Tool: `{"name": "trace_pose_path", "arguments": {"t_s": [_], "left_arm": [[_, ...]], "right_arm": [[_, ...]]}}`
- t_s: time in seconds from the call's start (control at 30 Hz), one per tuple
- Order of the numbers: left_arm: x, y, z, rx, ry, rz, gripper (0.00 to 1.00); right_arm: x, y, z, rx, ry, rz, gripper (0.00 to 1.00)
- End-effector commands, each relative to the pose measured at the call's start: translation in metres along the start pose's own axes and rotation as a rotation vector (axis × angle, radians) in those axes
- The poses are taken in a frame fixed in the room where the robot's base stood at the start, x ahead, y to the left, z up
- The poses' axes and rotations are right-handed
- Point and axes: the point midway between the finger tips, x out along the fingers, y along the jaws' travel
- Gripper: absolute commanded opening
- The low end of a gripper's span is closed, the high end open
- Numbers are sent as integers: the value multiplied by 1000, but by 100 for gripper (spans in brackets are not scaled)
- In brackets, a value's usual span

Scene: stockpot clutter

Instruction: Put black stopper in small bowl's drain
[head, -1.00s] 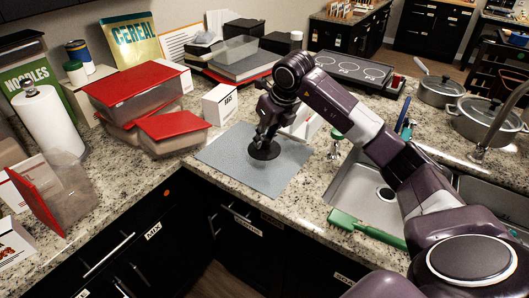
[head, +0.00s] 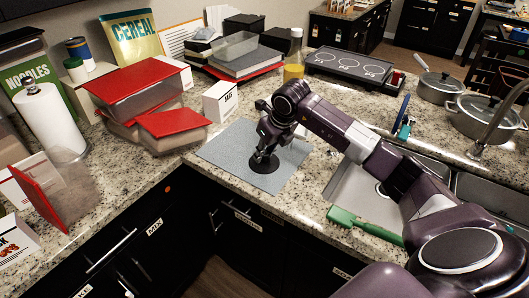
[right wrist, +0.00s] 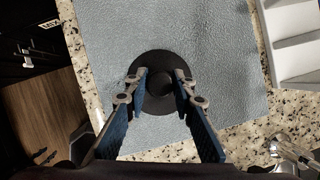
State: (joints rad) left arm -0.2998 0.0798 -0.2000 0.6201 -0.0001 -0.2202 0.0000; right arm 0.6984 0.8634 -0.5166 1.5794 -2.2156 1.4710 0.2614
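The black stopper (head: 264,166), a dark round disc with a raised middle, is over the grey mat (head: 218,152). It also shows in the right wrist view (right wrist: 161,113). My right gripper (head: 262,157) points down at it, its two blue-padded fingers (right wrist: 162,78) closed in on either side of the knob. I cannot tell whether the disc touches the mat. The sink lies right of the mat. Its left bowl (head: 348,186) has a drain (head: 382,190), partly covered by my right arm. Another bowl (head: 489,191) is at the right edge. My left gripper is out of view.
A green-handled tool (head: 362,226) lies along the sink's front edge. Red-lidded containers (head: 172,124) and a small white box (head: 220,99) stand left of the mat. In the right wrist view, a white stepped object (right wrist: 296,40) and chrome fitting (right wrist: 290,150) are beside the mat.

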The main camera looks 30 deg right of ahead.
Motion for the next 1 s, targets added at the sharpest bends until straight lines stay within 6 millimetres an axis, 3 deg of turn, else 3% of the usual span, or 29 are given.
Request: {"name": "trace_pose_path", "arguments": {"t_s": [0.13, 0.53, 0.8, 1.0], "left_arm": [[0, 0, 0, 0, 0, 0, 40], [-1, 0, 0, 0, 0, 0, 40], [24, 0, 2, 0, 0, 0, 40], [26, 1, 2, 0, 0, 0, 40]], "right_arm": [[-1, 0, 0, 0, 0, 0, 40], [-4, -1, 0, 0, -2, -2, 40], [-49, 0, 1, -2, -6, -3, 40], [-74, 1, 1, -1, -2, 0, 40]]}}
